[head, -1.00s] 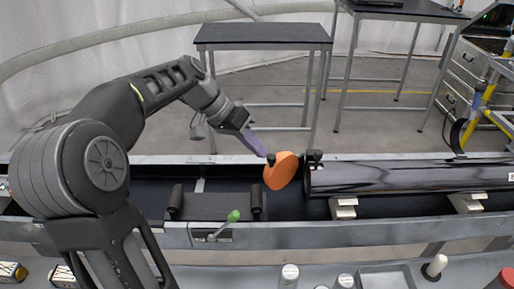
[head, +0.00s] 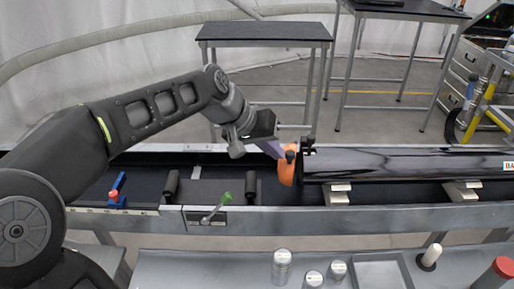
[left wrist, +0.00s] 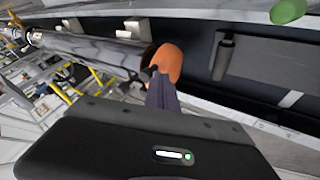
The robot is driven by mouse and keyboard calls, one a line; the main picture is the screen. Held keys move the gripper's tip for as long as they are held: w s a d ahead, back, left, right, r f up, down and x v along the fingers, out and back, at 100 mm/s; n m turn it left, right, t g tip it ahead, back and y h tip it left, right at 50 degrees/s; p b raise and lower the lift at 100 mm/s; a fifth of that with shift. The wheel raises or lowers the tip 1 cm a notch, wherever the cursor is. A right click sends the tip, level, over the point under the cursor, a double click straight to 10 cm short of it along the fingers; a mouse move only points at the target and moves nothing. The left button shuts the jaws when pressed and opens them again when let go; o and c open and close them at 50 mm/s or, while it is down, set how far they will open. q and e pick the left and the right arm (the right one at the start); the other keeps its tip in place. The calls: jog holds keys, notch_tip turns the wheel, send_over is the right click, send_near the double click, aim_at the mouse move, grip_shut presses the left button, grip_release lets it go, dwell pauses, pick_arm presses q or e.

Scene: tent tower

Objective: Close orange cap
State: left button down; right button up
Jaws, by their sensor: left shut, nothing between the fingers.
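The orange cap (head: 287,172) is at the left end of the long dark glossy tube (head: 400,162) in the head view. It shows nearly edge-on, very close to the tube end; I cannot tell whether it is fully seated. A dark knob sits on the cap and a dark latch piece (head: 308,146) on the tube's rim. My left gripper (head: 281,153) is shut and empty, its purple-grey fingers at the cap's outer upper side, seemingly touching it. In the left wrist view the cap (left wrist: 168,62) is just beyond the fingertips (left wrist: 156,76), partly hiding the tube's end.
The tube lies on light supports (head: 337,193) in a dark trough with a metal front rail (head: 350,219). A green-knobbed lever (head: 225,198) and a blue fixture (head: 117,188) are left of it. Canisters (head: 283,267) stand on the front bench. A dark-topped table (head: 265,30) stands behind.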

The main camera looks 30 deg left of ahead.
aim_at(287, 155)
pick_arm(q)
jog(key=shift+d, duration=1.45)
jog(key=shift+d, duration=0.15)
